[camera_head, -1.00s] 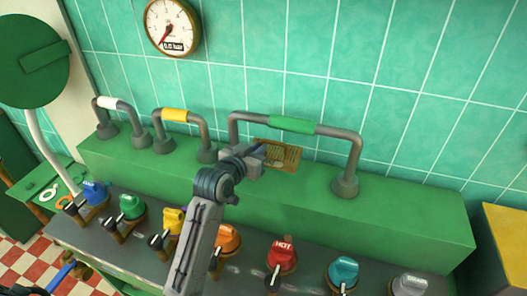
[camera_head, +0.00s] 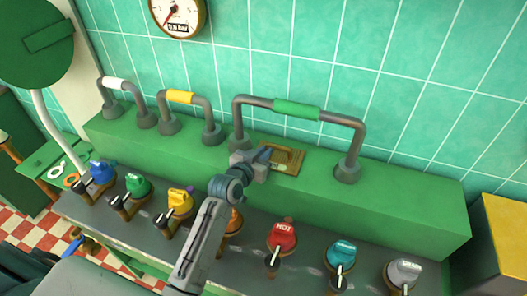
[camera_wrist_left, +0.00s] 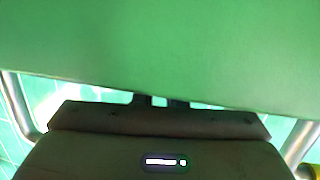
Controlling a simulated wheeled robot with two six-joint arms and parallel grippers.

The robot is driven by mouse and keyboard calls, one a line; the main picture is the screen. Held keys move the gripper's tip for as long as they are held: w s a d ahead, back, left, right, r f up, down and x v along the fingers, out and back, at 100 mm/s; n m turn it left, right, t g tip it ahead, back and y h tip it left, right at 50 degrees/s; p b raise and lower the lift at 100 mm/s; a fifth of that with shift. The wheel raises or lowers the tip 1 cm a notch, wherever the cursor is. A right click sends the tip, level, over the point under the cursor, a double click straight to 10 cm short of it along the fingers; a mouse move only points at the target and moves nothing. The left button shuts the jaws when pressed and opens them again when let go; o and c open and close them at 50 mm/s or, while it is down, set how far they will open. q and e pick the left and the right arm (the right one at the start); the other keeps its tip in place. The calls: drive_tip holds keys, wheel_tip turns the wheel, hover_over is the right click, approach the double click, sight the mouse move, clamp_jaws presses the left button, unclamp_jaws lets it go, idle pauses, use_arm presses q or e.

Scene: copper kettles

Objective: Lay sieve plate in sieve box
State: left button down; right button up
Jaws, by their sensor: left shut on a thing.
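My left gripper (camera_head: 262,158) is shut on the sieve plate, at the green ledge behind the row of knobs. A small tan, framed panel (camera_head: 297,169) shows just right of the fingers, under the long handle with the green grip. It looks like the sieve plate, with a darker middle. I cannot clearly tell plate from sieve box here, nor whether the plate touches the ledge. In the left wrist view the fingers (camera_wrist_left: 163,102) meet the edge of a large green surface; the plate cannot be made out there. My right gripper is not in view.
The long pipe handle (camera_head: 297,110) arches above and behind the gripper. Two smaller handles, with yellow (camera_head: 180,97) and white (camera_head: 113,83) grips, stand left. The red HOT knob (camera_head: 282,238) and several others line the front. The ledge (camera_head: 410,215) is bare on the right.

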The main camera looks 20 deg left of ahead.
use_arm(q)
drive_tip(key=shift+w, duration=0.1)
drive_tip(key=c, duration=1.7)
unclamp_jaws()
drive_tip(key=shift+f, duration=0.15)
drive_tip(key=shift+c, duration=0.2)
drive_tip(key=shift+o, duration=1.3)
